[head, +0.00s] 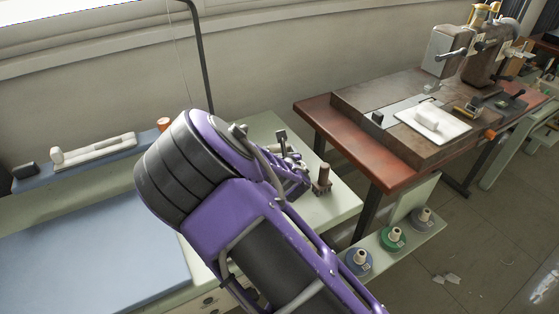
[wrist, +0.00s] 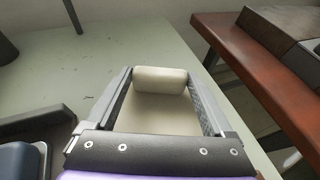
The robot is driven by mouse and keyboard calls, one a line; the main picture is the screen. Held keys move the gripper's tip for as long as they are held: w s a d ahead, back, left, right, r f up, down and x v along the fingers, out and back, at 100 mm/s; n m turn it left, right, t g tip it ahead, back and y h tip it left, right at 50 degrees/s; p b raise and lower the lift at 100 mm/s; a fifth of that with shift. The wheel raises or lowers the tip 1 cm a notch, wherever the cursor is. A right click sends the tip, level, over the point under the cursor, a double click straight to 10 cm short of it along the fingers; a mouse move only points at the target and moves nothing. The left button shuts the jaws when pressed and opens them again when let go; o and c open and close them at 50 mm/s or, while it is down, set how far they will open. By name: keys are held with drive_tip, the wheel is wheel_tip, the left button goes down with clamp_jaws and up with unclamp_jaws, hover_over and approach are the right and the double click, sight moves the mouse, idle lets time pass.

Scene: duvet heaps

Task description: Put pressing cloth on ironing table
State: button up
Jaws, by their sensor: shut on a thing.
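My gripper (wrist: 160,90) shows in the wrist view, its two fingers on either side of a cream folded cloth with a thick rolled end, which I take to be the pressing cloth (wrist: 160,76). The gripper is shut on it, above the pale green top. In the head view my purple and black arm hides the held cloth.
A brown spool-like post (head: 322,180) stands on the pale green end. A red-brown table (head: 370,155) with a sewing machine (head: 480,55) and a white item (head: 432,122) stands to the right. Thread cones (head: 392,238) sit on a low shelf. A long white item (head: 95,148) lies behind the pad, which is clear.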

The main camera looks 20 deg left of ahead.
drive_tip(key=shift+f, duration=1.8)
drive_tip(key=shift+f+b, duration=0.15)
drive_tip(key=shift+b, duration=0.25)
drive_tip(key=o, duration=1.1)
drive_tip(key=shift+s+r, duration=0.1)
drive_tip(key=shift+r, duration=0.15)
drive_tip(key=p+v, duration=0.1)
drive_tip(key=v, duration=1)
drive_tip(key=shift+s+d+r, duration=0.2)
drive_tip(key=shift+s, duration=0.1)
